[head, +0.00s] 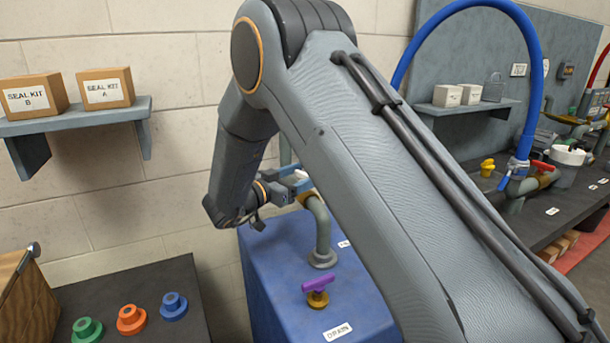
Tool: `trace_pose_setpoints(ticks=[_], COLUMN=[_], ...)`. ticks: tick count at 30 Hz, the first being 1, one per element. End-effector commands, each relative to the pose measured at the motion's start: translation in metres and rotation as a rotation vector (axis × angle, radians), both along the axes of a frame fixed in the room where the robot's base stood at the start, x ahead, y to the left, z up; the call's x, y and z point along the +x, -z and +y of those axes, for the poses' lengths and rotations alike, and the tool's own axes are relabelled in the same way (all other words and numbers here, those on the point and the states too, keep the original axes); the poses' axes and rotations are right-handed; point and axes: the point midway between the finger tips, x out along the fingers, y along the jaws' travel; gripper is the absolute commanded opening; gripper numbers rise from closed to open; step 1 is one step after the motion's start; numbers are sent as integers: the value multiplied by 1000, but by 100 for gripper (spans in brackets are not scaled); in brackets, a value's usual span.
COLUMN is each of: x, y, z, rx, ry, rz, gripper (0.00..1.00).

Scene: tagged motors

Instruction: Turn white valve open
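A small white part (300,175), which looks like the white valve's handle, shows at the top of a grey pipe with a brass fitting (308,197). The pipe (323,240) rises from a blue cabinet (262,262). My gripper (292,188) is at the white part, coming from the left, with its blue-grey fingers pointing right. My own arm covers much of the area to the right. I cannot tell whether the fingers touch or grip the handle, nor how the handle is turned.
A purple-handled valve (317,288) stands on the blue cabinet behind a "DRAIN" label (338,332). Green, orange and blue knobs (131,319) sit on a dark bench at left. A shelf (75,117) holds two seal kit boxes. A blue hose (535,75) arches at right.

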Motion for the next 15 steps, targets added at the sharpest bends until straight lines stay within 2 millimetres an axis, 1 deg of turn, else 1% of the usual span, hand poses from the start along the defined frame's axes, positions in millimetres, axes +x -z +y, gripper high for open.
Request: trace_pose_setpoints(ticks=[6,15], x=[2,1], y=[1,0], z=[1,0], rx=[2,0], ry=[162,296], rz=[-4,-4], gripper=[42,42])
